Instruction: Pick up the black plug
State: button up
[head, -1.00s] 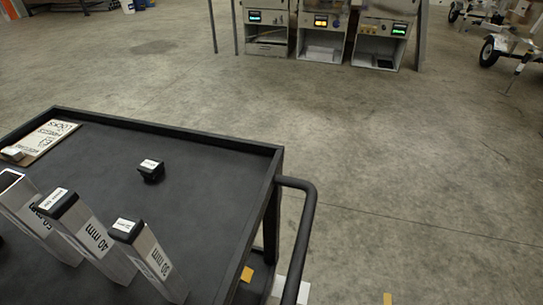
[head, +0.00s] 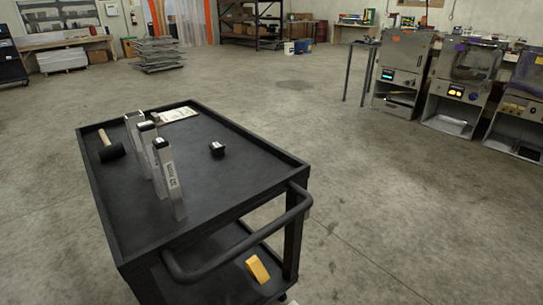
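The black plug (head: 217,150) is a small dark block with a white label on top. It sits by itself on the black cart's (head: 235,189) upper tray, right of the middle. To its left stand several upright aluminium tubes (head: 171,181), and the front ones have black caps on their tops. The cap (head: 160,143) on the nearest tube looks like the loose plug. My gripper does not show in the head view.
A black mallet (head: 111,152) with a wooden handle and a paper sheet (head: 178,115) lie on the tray. The cart's handle (head: 245,240) sticks out at the near right. A yellow item (head: 257,269) is on the lower shelf. Open floor surrounds the cart; machines (head: 402,75) stand at back right.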

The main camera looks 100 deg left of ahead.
aim_at(217, 148)
jog(key=i, duration=0.2)
jog(key=i+u, duration=0.2)
jog(key=i, duration=0.35)
jog(key=i+l+u, duration=0.15)
jog(key=i, duration=0.4)
jog(key=i+u, duration=0.15)
jog(key=u, duration=0.2)
jog(key=i+u, duration=0.2)
jog(key=u, duration=0.15)
jog(key=i+u, duration=0.15)
jog(key=u, duration=1.4)
